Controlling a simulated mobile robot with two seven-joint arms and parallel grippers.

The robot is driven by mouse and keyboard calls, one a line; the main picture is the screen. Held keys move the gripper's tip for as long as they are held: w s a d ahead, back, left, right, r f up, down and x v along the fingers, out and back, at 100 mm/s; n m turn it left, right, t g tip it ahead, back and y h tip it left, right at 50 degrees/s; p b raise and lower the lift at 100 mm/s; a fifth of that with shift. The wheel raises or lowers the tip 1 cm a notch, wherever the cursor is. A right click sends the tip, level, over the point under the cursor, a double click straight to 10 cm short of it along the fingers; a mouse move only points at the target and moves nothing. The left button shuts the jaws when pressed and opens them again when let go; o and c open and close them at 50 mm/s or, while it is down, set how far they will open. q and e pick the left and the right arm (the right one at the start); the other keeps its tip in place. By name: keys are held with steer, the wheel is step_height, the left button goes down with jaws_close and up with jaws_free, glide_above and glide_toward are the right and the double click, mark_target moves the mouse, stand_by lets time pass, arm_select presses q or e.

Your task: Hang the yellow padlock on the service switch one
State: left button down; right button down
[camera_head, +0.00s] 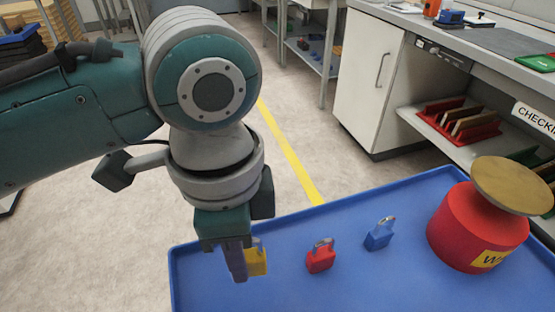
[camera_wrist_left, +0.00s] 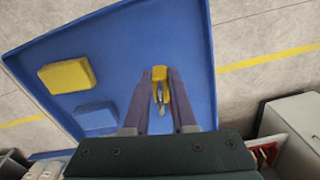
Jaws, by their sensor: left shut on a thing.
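The yellow padlock (camera_head: 257,258) is at the near left part of the blue tray, partly hidden behind my left gripper's fingers. My left gripper (camera_head: 240,272) points down and is shut on it. In the left wrist view the yellow padlock (camera_wrist_left: 160,90) sits between the two fingers (camera_wrist_left: 160,74), its metal shackle toward the gripper's palm. I cannot tell whether it touches the tray. A red padlock (camera_head: 320,257) and a blue padlock (camera_head: 380,235) stand on the tray to the right. The service switch one is not visible, nor is my right gripper.
The blue tray (camera_head: 215,248) also holds a red can (camera_head: 468,233) with a brass-coloured disc on top. The left wrist view shows a yellow block (camera_wrist_left: 68,76) and a blue block (camera_wrist_left: 97,117) on it. A white cabinet and bench (camera_head: 368,85) stand beyond, past open floor.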

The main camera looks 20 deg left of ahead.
arm_select(q)
step_height(320, 180, up, 22)
steer(key=p, duration=1.3)
steer(key=shift+f, duration=0.2)
stand_by(0.4)
steer(key=w+a+r+n, duration=0.1)
steer(key=a+r+n, duration=0.1)
steer(key=r+n, duration=0.35)
steer(key=w+a+r+n+p, duration=0.1)
steer(key=a+r+n, duration=0.25)
steer(key=r, duration=0.25)
steer(key=w+a+r+n, duration=0.1)
steer(key=a+r+n, duration=0.1)
steer(key=r+n, duration=0.35)
steer(key=s+r+p, duration=0.3)
steer(key=r+p, duration=1.2)
steer(key=p, duration=0.1)
steer(key=s+r+m+p, duration=0.1)
steer(key=s+r+p, duration=0.2)
steer(key=r+p, duration=1.3)
steer(key=shift+s+d+r+p, duration=0.15)
steer(key=shift+d+r+p, duration=0.15)
steer(key=shift+p, duration=0.5)
